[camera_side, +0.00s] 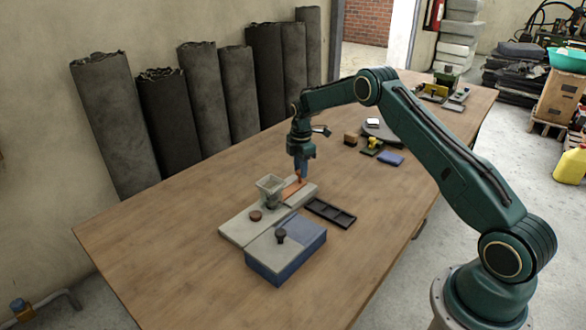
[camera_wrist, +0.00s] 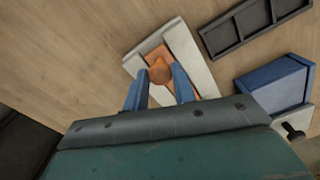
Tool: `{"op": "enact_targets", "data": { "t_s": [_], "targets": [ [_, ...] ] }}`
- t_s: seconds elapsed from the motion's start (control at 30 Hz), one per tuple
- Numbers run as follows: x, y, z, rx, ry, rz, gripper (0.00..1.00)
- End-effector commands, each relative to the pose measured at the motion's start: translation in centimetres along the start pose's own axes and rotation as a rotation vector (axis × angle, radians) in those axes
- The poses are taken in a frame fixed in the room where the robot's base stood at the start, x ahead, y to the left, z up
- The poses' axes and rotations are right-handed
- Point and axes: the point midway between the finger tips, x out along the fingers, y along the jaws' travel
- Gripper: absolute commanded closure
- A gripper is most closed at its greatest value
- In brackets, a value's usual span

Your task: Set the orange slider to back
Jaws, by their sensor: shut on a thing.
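The orange slider shows in the wrist view as a round orange knob (camera_wrist: 160,72) on an orange strip, set in a pale grey frame (camera_wrist: 189,52). My gripper (camera_wrist: 162,76) has its two blue fingers on either side of the knob and is shut on it. In the side view my gripper (camera_side: 301,174) points down at the far end of the grey panel (camera_side: 240,228), where part of the orange slider (camera_side: 291,190) shows beside the fingers. The fingers hide part of the knob there.
A dark divided tray (camera_side: 330,213) lies to the right. Several small items lie behind. The table's left front is clear.

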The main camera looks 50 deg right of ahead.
Motion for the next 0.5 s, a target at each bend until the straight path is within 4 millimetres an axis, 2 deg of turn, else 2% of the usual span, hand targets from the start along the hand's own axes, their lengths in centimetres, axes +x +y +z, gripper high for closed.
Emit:
{"op": "enact_targets", "data": {
  "t_s": [0.03,0.07,0.17,0.5],
  "targets": [
    [-0.08,0.23,0.50,0.010,-0.003,0.009,1.00],
    [-0.09,0.24,0.52,0.011,-0.003,0.009,0.72],
    [-0.09,0.22,0.48,0.011,-0.003,0.009,0.52],
    [-0.13,0.14,0.29,0.007,-0.002,0.006,0.51]
  ]
}}
